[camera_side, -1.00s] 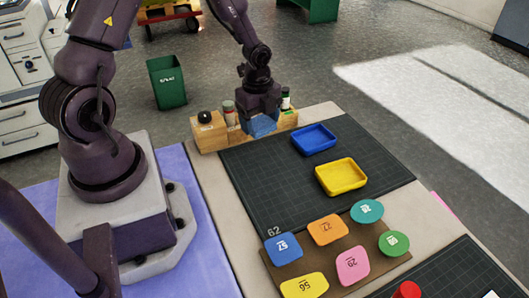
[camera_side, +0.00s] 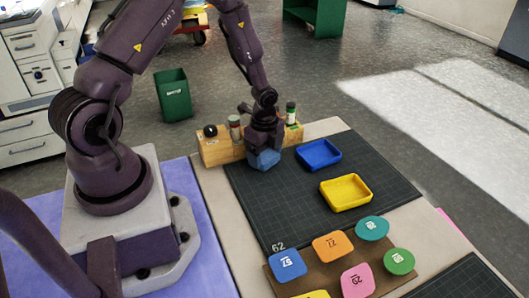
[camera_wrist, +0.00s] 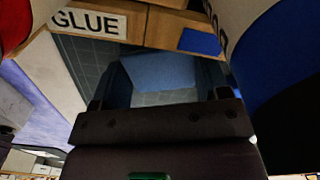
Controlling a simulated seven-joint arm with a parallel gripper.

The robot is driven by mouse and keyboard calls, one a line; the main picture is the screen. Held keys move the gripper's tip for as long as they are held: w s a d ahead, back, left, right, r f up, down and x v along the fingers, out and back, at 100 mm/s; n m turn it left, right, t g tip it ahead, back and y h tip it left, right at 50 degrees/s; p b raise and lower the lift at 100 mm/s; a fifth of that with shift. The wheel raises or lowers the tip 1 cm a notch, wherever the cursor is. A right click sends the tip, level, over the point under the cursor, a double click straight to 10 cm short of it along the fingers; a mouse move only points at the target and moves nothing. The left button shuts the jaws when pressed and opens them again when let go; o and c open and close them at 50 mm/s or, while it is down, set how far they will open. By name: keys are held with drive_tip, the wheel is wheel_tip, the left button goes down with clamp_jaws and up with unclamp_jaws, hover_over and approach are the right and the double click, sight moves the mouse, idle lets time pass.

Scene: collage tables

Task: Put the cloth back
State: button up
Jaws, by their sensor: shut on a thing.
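The blue cloth (camera_side: 264,160) hangs below my gripper (camera_side: 264,144) in the side view, just in front of the wooden rack (camera_side: 217,152) and by the far left corner of the dark mat (camera_side: 285,200). My gripper is shut on the cloth. In the wrist view the cloth (camera_wrist: 160,72) shows between the two fingers of my gripper (camera_wrist: 160,90). I cannot tell whether its lower edge touches the mat. The rack (camera_wrist: 165,28) also shows there, with a "GLUE" label and a blue patch (camera_wrist: 200,41) on its front.
A blue tray (camera_side: 320,154) and a yellow tray (camera_side: 346,192) lie right of my gripper. Numbered coloured pieces (camera_side: 333,246) lie nearer. The mat's middle is clear.

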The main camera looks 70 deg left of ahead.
drive_tip(key=o, duration=0.6)
drive_tip(key=shift+f, duration=0.1)
wheel_tip(320, 180, up, 12)
wheel_tip(320, 180, up, 13)
drive_tip(key=n+t+y, duration=0.2)
drive_tip(key=n, duration=0.3)
hover_over(265, 155)
drive_tip(key=s+d, duration=0.3)
drive_tip(key=d, duration=0.2)
drive_tip(key=s+d+r+n+t, duration=0.1)
drive_tip(key=s+d+r+n, duration=0.1)
drive_tip(key=s+r+n, duration=0.1)
drive_tip(key=s+d+r+n+t+h, duration=0.1)
drive_tip(key=s+d+r+n, duration=0.1)
drive_tip(key=s+d+r, duration=0.1)
drive_tip(key=s+d+r+n+t+h, duration=0.1)
drive_tip(key=s+d+r+n, duration=0.1)
drive_tip(key=s+n, duration=0.1)
drive_tip(key=shift+s+d+r+n+t, duration=0.15)
drive_tip(key=shift+s+r, duration=0.05)
drive_tip(key=shift+s, duration=0.25)
drive_tip(key=shift+s+d+r+n+t, duration=0.15)
drive_tip(key=shift+s+r, duration=0.05)
drive_tip(key=shift+s, duration=0.2)
